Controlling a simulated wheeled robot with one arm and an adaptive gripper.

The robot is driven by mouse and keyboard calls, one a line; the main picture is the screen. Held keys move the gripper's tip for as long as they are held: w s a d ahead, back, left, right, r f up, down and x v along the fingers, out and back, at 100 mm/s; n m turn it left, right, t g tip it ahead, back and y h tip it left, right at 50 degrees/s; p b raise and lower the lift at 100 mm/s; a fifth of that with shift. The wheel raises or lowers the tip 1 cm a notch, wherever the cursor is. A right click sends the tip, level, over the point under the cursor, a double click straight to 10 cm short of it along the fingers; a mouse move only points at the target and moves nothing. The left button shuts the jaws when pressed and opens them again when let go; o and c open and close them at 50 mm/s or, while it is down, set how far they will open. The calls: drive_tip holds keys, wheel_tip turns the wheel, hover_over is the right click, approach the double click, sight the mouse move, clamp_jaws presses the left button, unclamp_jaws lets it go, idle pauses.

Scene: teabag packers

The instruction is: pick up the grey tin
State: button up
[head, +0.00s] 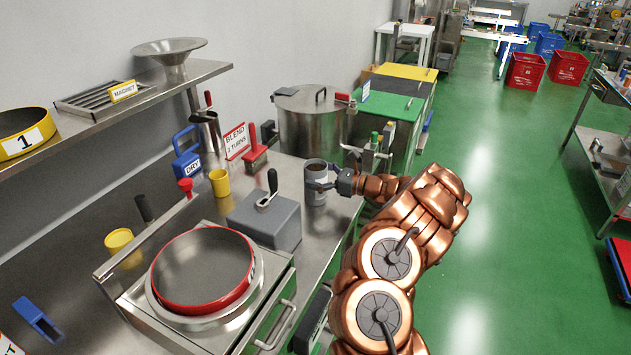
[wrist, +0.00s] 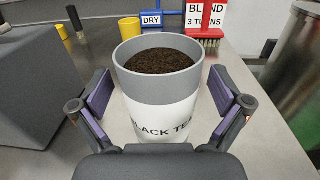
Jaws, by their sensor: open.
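The grey tin (head: 316,188) stands upright on the steel bench in the head view. In the wrist view the tin (wrist: 158,95) is open at the top, full of dark loose tea, with a white label reading "BLACK TE…". My gripper (wrist: 162,98) is open, with one finger on each side of the tin and a visible gap at both sides. In the head view my gripper (head: 325,184) reaches the tin from the right. The lower part of the tin is hidden by my gripper in the wrist view.
A grey block with a black handle (head: 265,219) stands close left of the tin. A large steel pot (head: 312,125) is behind it. A red brush (head: 254,155), yellow cup (head: 220,182) and blue DRY scoop (head: 187,160) are further back left. A red-rimmed sieve (head: 203,270) is in front.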

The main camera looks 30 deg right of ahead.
drive_tip(key=shift+w+a, duration=0.1)
drive_tip(key=c, duration=1.2)
drive_tip(key=shift+r, duration=0.1)
drive_tip(key=shift+c, duration=0.2)
